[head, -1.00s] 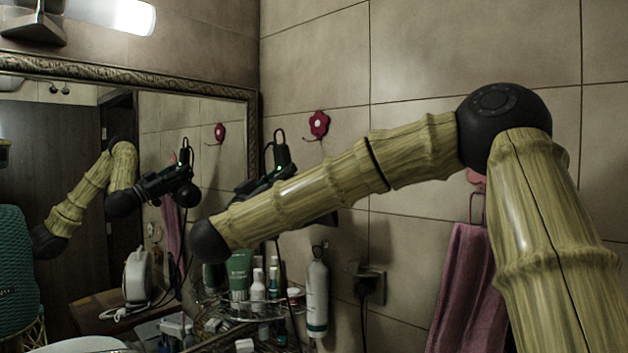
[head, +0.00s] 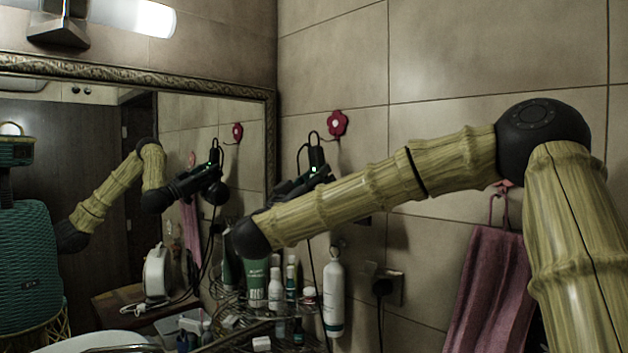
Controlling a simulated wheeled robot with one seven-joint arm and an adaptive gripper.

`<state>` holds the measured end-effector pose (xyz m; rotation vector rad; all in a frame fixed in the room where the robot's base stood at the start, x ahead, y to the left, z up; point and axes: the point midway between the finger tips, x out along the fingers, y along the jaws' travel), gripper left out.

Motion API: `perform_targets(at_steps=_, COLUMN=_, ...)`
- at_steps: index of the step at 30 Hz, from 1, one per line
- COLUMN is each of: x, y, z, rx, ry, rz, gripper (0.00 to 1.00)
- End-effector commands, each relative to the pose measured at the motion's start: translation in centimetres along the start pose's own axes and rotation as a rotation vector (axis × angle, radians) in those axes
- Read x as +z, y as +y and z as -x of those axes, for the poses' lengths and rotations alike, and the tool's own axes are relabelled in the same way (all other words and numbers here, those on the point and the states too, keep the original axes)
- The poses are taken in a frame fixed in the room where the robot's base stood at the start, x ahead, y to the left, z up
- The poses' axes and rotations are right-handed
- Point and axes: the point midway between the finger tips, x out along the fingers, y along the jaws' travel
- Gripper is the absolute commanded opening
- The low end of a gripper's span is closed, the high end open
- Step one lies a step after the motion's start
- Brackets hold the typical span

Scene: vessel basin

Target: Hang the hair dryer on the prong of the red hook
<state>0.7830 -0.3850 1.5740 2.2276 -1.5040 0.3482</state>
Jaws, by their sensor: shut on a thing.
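The red flower-shaped hook (head: 337,123) is on the tiled wall, right of the mirror. Its thin prong (head: 326,141) reaches left from beneath the flower. My gripper (head: 312,175), dark and partly hidden behind my forearm, is shut on the dark hair dryer (head: 316,156). An upright dark part with a green light and a loop (head: 313,136) on top shows just left of the hook. The loop appears near the prong but apart from it in the picture; depth is hard to tell. A thin cord hangs below my arm. The dryer's body is mostly hidden.
The mirror (head: 272,130) reflects my arm and the hook. Bottles and a green tube (head: 256,283) stand on a wire shelf below. A white bottle (head: 333,297) is by the wall. A socket with a plug (head: 386,287) and a purple towel (head: 483,290) are right.

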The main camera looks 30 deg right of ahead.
Motion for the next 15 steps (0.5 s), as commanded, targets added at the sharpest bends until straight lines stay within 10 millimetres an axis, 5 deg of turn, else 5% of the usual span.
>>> perform_targets(at_steps=15, x=1.1, y=0.0, z=-2.0, rx=0.0, ry=-0.001, rz=-0.001, gripper=0.0)
